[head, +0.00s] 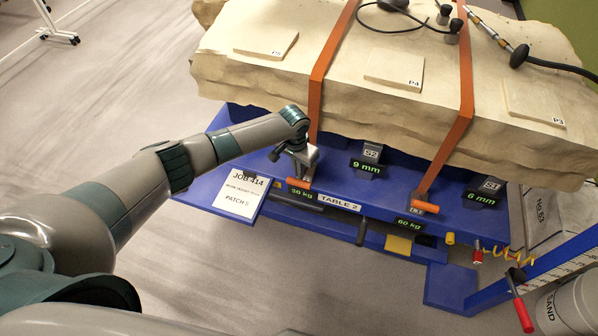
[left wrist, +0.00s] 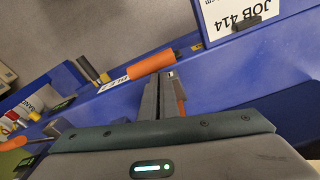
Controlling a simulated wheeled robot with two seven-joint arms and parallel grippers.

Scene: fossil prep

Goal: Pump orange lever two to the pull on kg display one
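In the head view, one orange lever (head: 300,184) sits on the blue table edge at the left, beside the green 38 kg display (head: 301,192). A second orange lever (head: 425,206) is further right, above the 60 kg display (head: 410,222). My left gripper (head: 304,170) points down just above the left lever. In the left wrist view, the orange lever grip (left wrist: 151,63) lies just beyond the tips of my left gripper (left wrist: 168,78). The fingers look close together with nothing clearly between them. Contact with the lever cannot be told. My right gripper is out of view.
A pale rock slab (head: 340,40) with orange straps (head: 333,45) lies on the blue table (head: 240,155). A JOB 414 sheet (head: 243,193) is left of the gripper. Displays of 9 mm (head: 365,168) and 6 mm (head: 482,199) face front.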

